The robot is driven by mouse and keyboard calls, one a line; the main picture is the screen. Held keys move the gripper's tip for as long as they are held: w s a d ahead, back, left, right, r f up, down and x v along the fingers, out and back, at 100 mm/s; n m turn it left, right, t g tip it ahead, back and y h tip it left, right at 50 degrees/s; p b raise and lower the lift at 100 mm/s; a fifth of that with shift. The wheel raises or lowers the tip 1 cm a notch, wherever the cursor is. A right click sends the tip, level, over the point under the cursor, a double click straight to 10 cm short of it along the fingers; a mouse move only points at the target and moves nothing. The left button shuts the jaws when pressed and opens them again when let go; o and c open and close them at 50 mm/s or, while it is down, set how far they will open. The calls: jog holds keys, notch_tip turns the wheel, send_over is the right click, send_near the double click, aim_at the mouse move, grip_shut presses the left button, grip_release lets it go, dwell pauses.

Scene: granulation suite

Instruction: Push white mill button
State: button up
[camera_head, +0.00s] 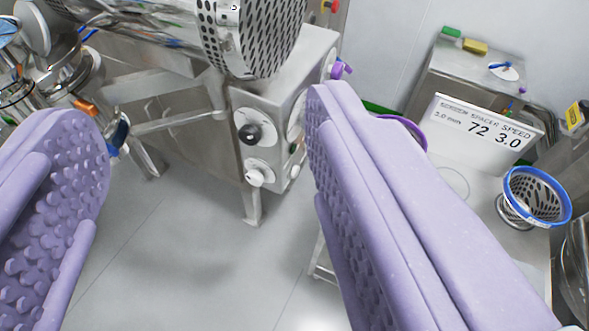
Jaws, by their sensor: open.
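A steel mill (283,85) stands ahead, just above the picture's middle, under a perforated metal drum. On its front panel a black knob (250,133) sits on a round white plate. Below it a white button (255,178) sits on another round plate. My gripper (208,118) is open and empty, its two purple studded fingers spread wide at the left and right. The white button appears in the gap between the fingers, farther off and apart from them. The right finger hides part of what lies behind the mill's right side.
At the right, a light table (480,205) holds a blue-rimmed perforated basket (537,197) and a sign (488,128) reading "72 3.0". A steel cabinet (460,85) stands behind. Metal pipes and fittings (60,75) crowd the upper left. The grey floor (190,240) before the mill is clear.

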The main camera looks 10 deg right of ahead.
grip_shut()
dwell(1.8)
